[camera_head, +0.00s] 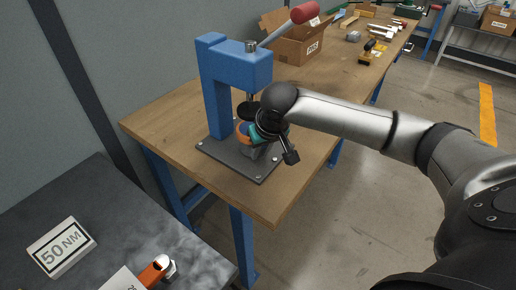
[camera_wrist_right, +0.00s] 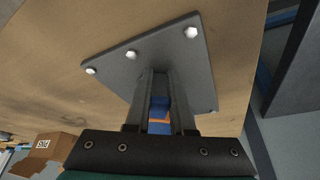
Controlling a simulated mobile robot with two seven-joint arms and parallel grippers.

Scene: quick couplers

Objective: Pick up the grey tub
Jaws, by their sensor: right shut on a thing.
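My left gripper is not in view.
The blue press (camera_head: 215,90) with its red-knobbed lever (camera_head: 304,12) stands close around my gripper on the wooden bench (camera_head: 170,110). A cardboard box (camera_head: 300,45) is behind it. A dark table with a "50 NM" block (camera_head: 61,247) is at lower left.

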